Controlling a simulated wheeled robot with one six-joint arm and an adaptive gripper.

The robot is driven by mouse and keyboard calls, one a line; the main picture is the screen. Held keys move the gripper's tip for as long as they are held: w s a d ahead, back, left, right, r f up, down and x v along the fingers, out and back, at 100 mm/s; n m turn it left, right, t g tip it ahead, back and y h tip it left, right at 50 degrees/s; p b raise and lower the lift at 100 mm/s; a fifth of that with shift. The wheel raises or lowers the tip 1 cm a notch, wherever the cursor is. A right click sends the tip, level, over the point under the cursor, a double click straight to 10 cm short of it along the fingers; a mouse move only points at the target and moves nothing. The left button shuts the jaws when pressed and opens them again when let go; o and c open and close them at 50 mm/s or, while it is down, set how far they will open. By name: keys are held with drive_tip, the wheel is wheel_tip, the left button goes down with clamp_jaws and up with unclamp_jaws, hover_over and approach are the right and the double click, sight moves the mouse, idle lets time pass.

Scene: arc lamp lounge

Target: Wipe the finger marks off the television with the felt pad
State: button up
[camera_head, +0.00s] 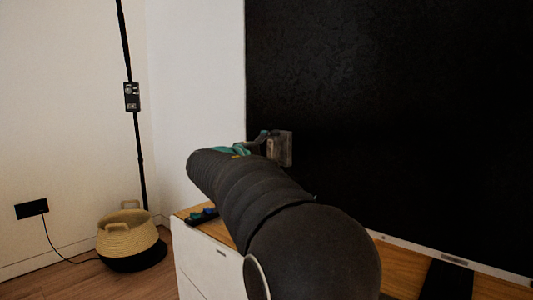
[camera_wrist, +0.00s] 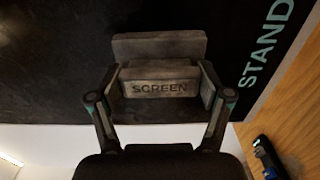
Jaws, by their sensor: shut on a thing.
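The television (camera_head: 400,110) is a large black upright panel filling the right of the head view; its dark face also fills much of the wrist view (camera_wrist: 50,75). My gripper (camera_head: 267,142) is at its lower left part, shut on the felt pad (camera_head: 286,149). In the wrist view my gripper (camera_wrist: 160,90) has a finger on each side of the grey-brown pad (camera_wrist: 160,48), whose handle reads "SCREEN". The pad is against or very close to the screen; I cannot tell which. A faint mottled texture shows on the panel, but I cannot make out separate finger marks.
A white cabinet (camera_head: 205,262) with a wooden top stands below the television. A dark object with blue parts (camera_head: 201,216) lies on its left end. "STAND" lettering (camera_wrist: 265,45) shows in the wrist view. A woven basket (camera_head: 128,232) and black lamp pole (camera_head: 140,160) stand left.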

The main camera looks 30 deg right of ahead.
drive_tip(key=shift+s+d, duration=0.35)
drive_tip(key=shift+s, duration=0.5)
drive_tip(key=shift+s+d, duration=0.3)
drive_tip(key=shift+s, duration=0.6)
drive_tip(key=shift+s+d, duration=0.35)
drive_tip(key=shift+s, duration=0.5)
drive_tip(key=shift+v, duration=3)
drive_tip(key=shift+a, duration=0.1)
drive_tip(key=shift+v, duration=1.4)
drive_tip(key=shift+r, duration=0.15)
